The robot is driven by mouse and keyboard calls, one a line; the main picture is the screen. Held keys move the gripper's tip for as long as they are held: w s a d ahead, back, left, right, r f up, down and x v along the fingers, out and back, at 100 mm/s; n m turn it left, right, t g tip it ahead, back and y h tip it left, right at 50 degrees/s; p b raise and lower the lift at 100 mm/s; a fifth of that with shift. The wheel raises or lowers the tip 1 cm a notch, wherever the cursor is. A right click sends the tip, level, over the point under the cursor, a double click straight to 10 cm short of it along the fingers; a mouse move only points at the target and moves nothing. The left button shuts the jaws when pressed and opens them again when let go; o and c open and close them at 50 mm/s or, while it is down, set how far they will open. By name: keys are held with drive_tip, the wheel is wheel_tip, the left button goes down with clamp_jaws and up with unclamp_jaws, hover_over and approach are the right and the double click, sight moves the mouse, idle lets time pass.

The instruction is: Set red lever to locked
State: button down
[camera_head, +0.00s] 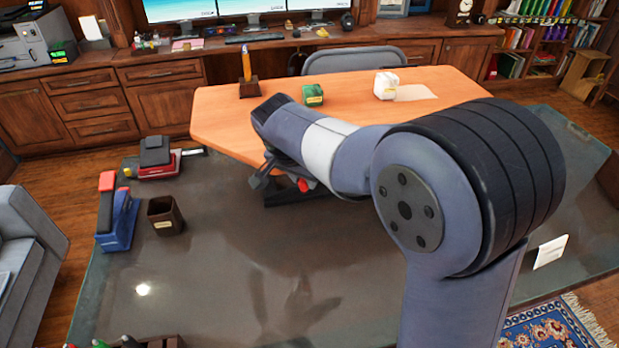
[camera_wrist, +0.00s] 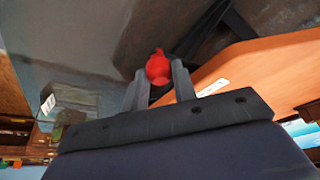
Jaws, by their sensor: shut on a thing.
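The red lever's round knob (camera_wrist: 158,68) is between my gripper's fingers (camera_wrist: 160,84) in the wrist view, and the fingers are shut on it. In the head view the red knob (camera_head: 304,185) shows just under my gripper (camera_head: 268,178), above a dark base (camera_head: 290,196) on the glass table. My arm hides much of the lever and base. I cannot read any locked or unlocked marking.
An orange wooden table top (camera_head: 215,115) lies close behind my gripper. On the glass table (camera_head: 200,270) to the left are a blue and red device (camera_head: 117,215), a brown cup (camera_head: 165,216) and a red and black device (camera_head: 157,158). The front middle is clear.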

drive_tip(key=shift+s+a+m, duration=0.1)
drive_tip(key=shift+a+m, duration=0.3)
drive_tip(key=shift+m, duration=0.1)
drive_tip(key=c, duration=1.1)
unclamp_jaws()
drive_tip(key=shift+c, duration=0.2)
drive_tip(key=shift+r, duration=0.1)
drive_tip(key=v, duration=1)
drive_tip(key=shift+a+r, duration=0.3)
drive_tip(key=shift+r, duration=0.05)
drive_tip(key=shift+f, duration=0.15)
drive_tip(key=x, duration=1)
drive_tip(key=shift+d+f, duration=0.3)
drive_tip(key=shift+d, duration=0.05)
drive_tip(key=shift+r, duration=0.15)
